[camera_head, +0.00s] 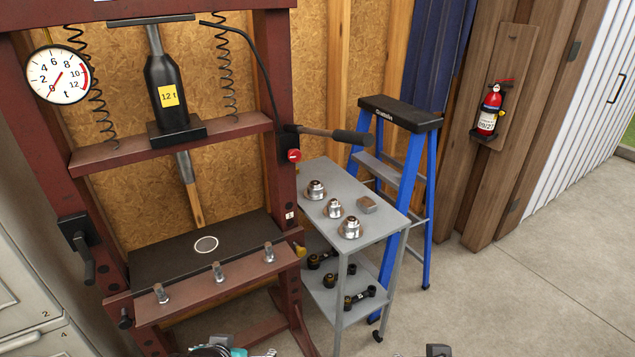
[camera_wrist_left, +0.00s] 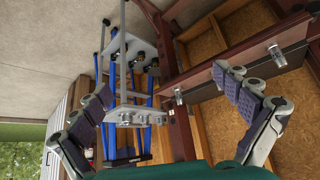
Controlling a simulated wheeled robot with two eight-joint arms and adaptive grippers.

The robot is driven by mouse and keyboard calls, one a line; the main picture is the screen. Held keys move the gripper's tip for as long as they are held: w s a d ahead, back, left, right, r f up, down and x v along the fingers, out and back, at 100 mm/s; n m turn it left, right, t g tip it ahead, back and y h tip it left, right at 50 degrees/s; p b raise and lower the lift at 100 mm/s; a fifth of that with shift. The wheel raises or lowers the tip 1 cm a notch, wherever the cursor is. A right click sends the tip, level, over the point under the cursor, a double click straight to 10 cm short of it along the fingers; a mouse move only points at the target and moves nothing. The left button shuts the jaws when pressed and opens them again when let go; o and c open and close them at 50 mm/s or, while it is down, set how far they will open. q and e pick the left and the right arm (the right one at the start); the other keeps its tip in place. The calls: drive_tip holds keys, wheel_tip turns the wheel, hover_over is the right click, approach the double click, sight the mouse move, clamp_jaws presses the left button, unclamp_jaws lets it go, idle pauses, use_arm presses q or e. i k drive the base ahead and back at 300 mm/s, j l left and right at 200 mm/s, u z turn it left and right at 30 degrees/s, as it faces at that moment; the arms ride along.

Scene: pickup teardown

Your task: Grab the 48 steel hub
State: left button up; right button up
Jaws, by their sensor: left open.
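Three steel hubs stand on the top shelf of the grey cart (camera_head: 370,238): a back one (camera_head: 316,190), a middle one (camera_head: 333,208) and a front one (camera_head: 351,228). Size marks are too small to read, so I cannot tell which is the 48. In the left wrist view the cart top (camera_wrist_left: 135,122) appears upside down, with small blurred hubs on it. My left gripper (camera_wrist_left: 165,82) is open and empty, its fingers spread well short of the cart. In the head view only bits of it show at the bottom edge. Dark parts, apparently my right gripper (camera_head: 438,350), barely show there too.
A red press (camera_head: 190,290) with a gauge (camera_head: 55,75) stands left of the cart. A blue stepladder (camera_head: 428,200) stands behind. Floor at right is clear.

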sight(311, 193)
drive_tip(key=i+l, duration=0.65)
drive_tip(key=i+l+u, duration=0.1)
drive_tip(key=i+l, duration=1.2)
drive_tip(key=l, duration=0.2)
drive_tip(key=j+u, duration=0.05)
